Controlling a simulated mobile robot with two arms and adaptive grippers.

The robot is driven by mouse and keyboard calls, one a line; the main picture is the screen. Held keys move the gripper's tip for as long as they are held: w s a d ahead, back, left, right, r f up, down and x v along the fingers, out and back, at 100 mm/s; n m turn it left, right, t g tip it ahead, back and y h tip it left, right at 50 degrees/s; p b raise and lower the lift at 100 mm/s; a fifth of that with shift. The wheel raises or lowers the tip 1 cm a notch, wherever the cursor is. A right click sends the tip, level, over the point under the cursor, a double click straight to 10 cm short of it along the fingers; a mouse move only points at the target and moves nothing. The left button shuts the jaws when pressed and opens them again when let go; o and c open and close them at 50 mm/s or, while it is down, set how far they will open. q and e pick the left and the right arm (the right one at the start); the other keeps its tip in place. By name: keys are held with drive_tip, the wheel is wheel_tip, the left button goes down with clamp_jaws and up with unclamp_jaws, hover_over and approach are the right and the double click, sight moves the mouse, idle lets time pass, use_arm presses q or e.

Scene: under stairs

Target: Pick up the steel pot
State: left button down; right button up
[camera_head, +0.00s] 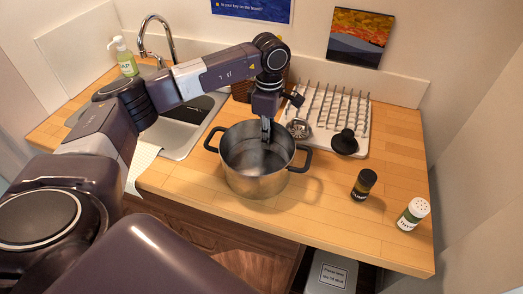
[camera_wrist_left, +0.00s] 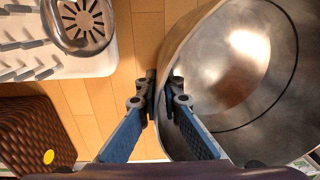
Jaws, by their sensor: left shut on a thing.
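The steel pot (camera_head: 258,180) stands upright on the wooden counter, with a dark handle on its left and another on its right. It looks empty inside. My left gripper (camera_head: 267,133) reaches down from above at the pot's far rim. In the left wrist view the steel pot (camera_wrist_left: 250,75) fills the right side. There my left gripper (camera_wrist_left: 162,92) has one finger outside the wall and one inside, shut on the rim. The right gripper does not show in either view.
A white dish rack (camera_head: 352,112) stands behind the pot, with a dark round-knobbed item (camera_head: 344,142) on it. A brown woven basket (camera_wrist_left: 35,130) is beside the rack. A dark-capped jar (camera_head: 363,184) and a white-capped shaker (camera_head: 413,214) stand right. The sink (camera_head: 178,135) is left.

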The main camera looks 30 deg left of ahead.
use_arm(q)
drive_tip(key=shift+r, duration=0.15)
drive_tip(key=shift+w+r, duration=0.1)
drive_tip(key=shift+r, duration=0.5)
wheel_tip(320, 180, up, 10)
drive_tip(key=b, duration=0.2)
drive_tip(key=shift+f+b, duration=0.2)
drive_tip(key=shift+b, duration=0.15)
wheel_tip(320, 180, up, 9)
drive_tip(key=p, duration=0.1)
drive_tip(key=c, duration=2.6)
unclamp_jaws()
clamp_jaws()
